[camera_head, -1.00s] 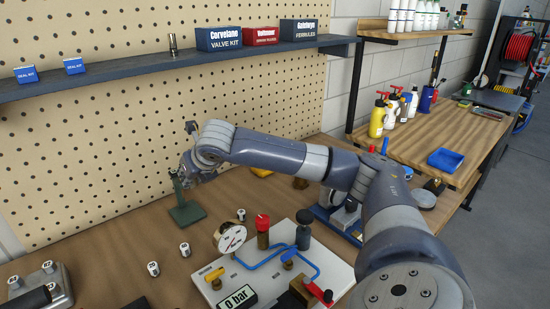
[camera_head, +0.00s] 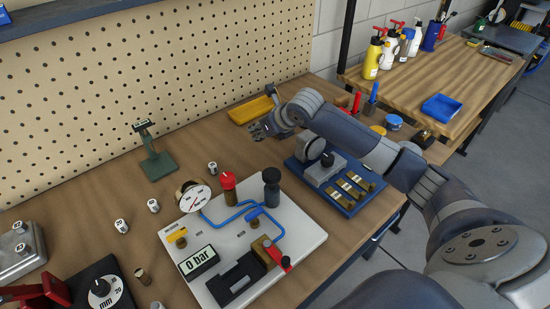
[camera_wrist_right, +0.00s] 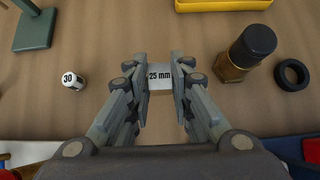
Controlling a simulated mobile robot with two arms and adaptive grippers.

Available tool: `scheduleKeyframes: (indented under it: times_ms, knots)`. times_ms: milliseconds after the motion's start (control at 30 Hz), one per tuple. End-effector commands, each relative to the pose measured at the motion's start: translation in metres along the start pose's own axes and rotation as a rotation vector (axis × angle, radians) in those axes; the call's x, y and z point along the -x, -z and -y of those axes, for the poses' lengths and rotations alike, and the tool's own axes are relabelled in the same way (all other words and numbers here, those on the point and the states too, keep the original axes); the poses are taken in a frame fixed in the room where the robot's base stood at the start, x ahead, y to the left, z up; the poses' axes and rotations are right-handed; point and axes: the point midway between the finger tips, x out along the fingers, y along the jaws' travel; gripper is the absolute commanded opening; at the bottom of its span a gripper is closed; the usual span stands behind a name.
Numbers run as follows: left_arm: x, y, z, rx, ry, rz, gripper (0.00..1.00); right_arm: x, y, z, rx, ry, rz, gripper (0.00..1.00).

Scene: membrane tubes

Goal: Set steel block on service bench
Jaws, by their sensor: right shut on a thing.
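My right gripper (camera_head: 262,131) is low over the wooden bench, in front of the yellow tray and right of the green stand. In the right wrist view its fingers (camera_wrist_right: 160,77) are shut on a small pale steel block (camera_wrist_right: 160,77) marked "25 mm". In the head view the block is hidden by the gripper. I cannot tell whether the block touches the wood below it. The bench with the pegboard (camera_head: 110,218) carries the work items; a second wooden bench (camera_head: 420,75) stands at the right. My left gripper is not in view.
The green stand (camera_head: 157,165) is left of my right gripper. A yellow tray (camera_head: 250,109) lies behind it. A brown bottle (camera_wrist_right: 247,55) and black ring (camera_wrist_right: 291,74) are close by. The gauge panel (camera_head: 300,240) and blue fixture board (camera_head: 335,185) lie nearer.

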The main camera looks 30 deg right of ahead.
Motion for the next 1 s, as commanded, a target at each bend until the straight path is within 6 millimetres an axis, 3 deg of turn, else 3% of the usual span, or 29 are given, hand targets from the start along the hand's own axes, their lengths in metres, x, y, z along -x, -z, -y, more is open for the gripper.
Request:
scheduleKeyframes:
  times_ms: [100, 267, 533, 900, 933, 1000]
  knots:
    - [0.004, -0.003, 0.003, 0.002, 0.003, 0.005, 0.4, -0.014, 0.015, -0.001, -0.002, -0.001, 0.0, 0.0]
    - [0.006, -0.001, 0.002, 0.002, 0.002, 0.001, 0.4, -0.024, 0.023, 0.0, -0.001, 0.0, 0.003, 0.0]
    - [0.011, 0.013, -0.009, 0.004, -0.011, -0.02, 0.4, -0.047, 0.047, -0.001, -0.002, -0.001, 0.001, 0.0]
    - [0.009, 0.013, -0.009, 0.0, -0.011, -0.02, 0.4, -0.052, 0.051, 0.001, 0.001, 0.002, 0.003, 0.0]
    - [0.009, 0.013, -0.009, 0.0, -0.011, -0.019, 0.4, -0.052, 0.052, 0.001, 0.001, 0.001, 0.002, 0.23]
    - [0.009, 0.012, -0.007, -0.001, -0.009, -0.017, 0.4, -0.052, 0.051, 0.001, 0.0, 0.001, 0.002, 0.39]
